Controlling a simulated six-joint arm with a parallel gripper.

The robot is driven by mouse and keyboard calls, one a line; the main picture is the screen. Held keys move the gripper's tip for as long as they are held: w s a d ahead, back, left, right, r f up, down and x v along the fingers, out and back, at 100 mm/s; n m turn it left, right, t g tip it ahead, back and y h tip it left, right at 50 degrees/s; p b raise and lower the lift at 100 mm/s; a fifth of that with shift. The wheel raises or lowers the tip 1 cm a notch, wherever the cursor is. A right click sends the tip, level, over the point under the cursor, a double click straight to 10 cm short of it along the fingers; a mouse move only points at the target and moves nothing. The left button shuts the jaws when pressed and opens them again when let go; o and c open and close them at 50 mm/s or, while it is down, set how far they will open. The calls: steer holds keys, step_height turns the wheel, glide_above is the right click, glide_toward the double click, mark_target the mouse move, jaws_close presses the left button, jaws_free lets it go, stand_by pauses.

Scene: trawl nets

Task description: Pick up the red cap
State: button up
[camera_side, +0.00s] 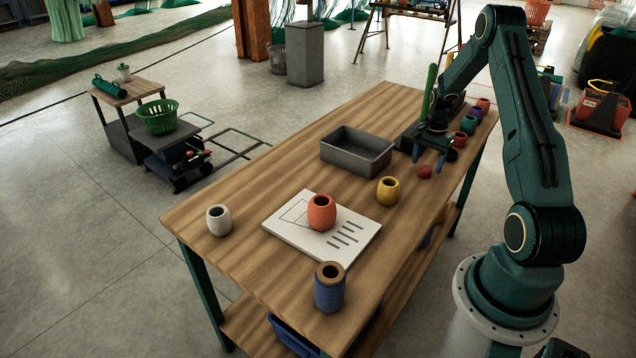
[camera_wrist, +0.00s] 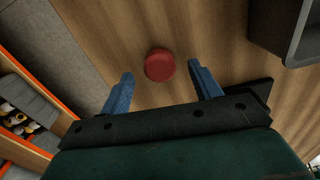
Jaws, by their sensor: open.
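The red cap (camera_side: 425,171) is a small round disc lying on the wooden table, near its right edge in the side view. In the wrist view the red cap (camera_wrist: 159,65) lies flat, just beyond the fingertips and between their lines. My gripper (camera_side: 429,158) is open and empty, pointing down above the table close to the cap. In the wrist view its two blue fingers (camera_wrist: 160,72) stand apart, and neither touches the cap.
A grey open bin (camera_side: 357,170) stands left of my gripper. Several coloured spools line the far end.

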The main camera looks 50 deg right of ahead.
mark_target(426, 167)
steer(key=shift+f, duration=1.25)
steer(key=c, duration=1.1)
steer(key=shift+o, duration=0.2)
steer(key=shift+r, duration=0.15)
step_height(426, 167, up, 20)
